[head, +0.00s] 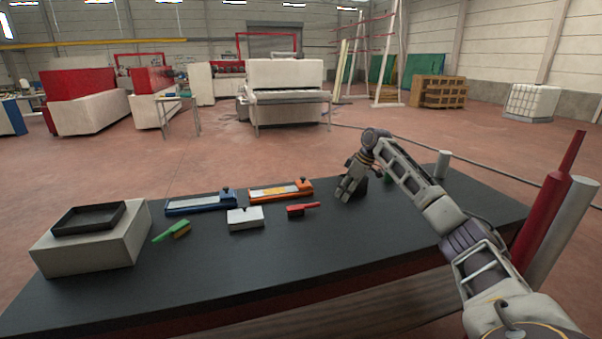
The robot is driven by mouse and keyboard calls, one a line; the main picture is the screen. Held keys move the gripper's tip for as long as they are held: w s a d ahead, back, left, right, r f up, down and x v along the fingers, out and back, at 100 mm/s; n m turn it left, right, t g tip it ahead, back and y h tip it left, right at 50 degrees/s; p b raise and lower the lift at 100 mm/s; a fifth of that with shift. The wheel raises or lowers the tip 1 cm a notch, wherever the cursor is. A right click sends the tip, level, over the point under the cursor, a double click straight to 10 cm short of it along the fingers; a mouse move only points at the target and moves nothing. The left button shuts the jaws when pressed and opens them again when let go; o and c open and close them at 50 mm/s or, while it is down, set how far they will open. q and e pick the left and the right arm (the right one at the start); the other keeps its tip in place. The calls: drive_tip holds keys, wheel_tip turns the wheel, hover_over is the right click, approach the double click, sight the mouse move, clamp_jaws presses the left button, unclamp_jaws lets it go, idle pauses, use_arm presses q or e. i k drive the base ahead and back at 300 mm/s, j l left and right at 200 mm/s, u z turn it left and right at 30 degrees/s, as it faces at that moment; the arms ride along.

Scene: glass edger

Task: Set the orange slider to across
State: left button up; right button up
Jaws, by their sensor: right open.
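The orange slider (270,195) lies on the dark table, right of the blue one. It has a pale strip along its top and a small dark knob (302,181) at its right end. My right gripper (345,197) is open, pointing down to the right of the orange slider and apart from it. Nothing shows between its fingers. My left gripper is out of view.
A blue slider (200,203), a white block with a dark knob (245,220), a red brush (303,210) and a green brush (171,231) lie nearby. A black tray (88,218) sits on a pale box (90,255) at left. The table front (300,250) is clear.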

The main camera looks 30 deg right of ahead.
sight(303, 183)
drive_tip(key=i+l, duration=0.2)
drive_tip(key=i, duration=0.2)
drive_tip(key=i+l, duration=0.15)
drive_tip(key=i, duration=0.25)
drive_tip(key=i+l, duration=0.2)
drive_tip(key=i, duration=0.15)
